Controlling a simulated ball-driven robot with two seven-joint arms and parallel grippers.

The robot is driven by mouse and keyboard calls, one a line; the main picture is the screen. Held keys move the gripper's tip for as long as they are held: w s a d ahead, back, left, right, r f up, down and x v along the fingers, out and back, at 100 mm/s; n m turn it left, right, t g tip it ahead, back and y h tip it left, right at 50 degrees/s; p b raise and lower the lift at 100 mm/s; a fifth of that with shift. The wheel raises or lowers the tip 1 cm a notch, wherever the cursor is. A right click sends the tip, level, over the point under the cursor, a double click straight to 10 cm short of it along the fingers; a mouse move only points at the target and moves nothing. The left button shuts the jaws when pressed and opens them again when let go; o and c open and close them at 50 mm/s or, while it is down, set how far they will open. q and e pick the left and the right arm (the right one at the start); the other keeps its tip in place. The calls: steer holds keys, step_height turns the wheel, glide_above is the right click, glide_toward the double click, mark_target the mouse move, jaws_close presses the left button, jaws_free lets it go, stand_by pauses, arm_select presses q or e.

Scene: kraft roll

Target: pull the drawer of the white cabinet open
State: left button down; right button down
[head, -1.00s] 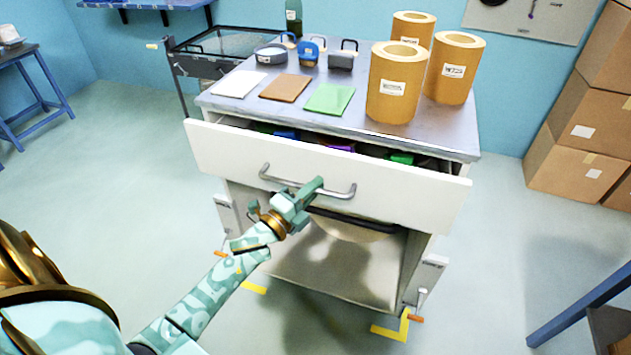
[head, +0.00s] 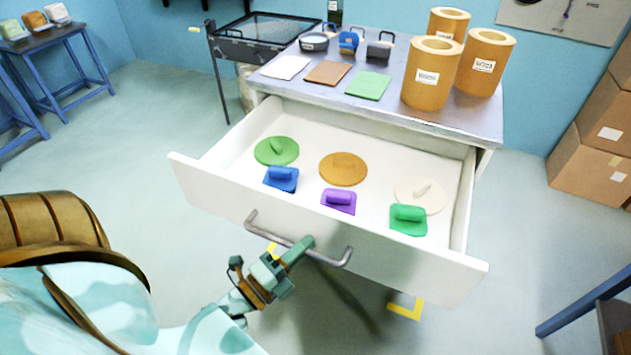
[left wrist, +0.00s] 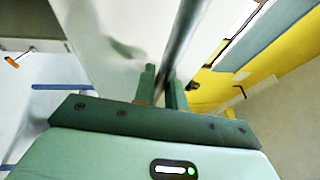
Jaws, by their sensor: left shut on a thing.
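The white cabinet's drawer (head: 330,232) stands far out from the cabinet in the head view, its inside in plain sight. Its grey bar handle (head: 268,232) runs across the front. In the left wrist view the handle (left wrist: 184,40) passes between the two green fingers (left wrist: 163,85). My right gripper is not in view.
Lidded or handled discs and blocks, such as a green disc (head: 276,151) and a purple block (head: 338,201), lie in the drawer. Orange rolls (head: 432,72) and coloured squares stand or lie on the cabinet top (head: 440,118). Boxes (head: 585,150) are at the right.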

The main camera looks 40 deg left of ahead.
arm_select(q)
steer(key=s+d, duration=0.1)
steer(key=s, duration=0.5)
steer(key=shift+d, duration=0.25)
steer(key=c, duration=1.5)
jaws_free()
steer(key=shift+o, duration=0.2)
steer(key=v, duration=1.6)
steer(key=shift+b, duration=0.4)
steer(key=shift+s+a, duration=0.1)
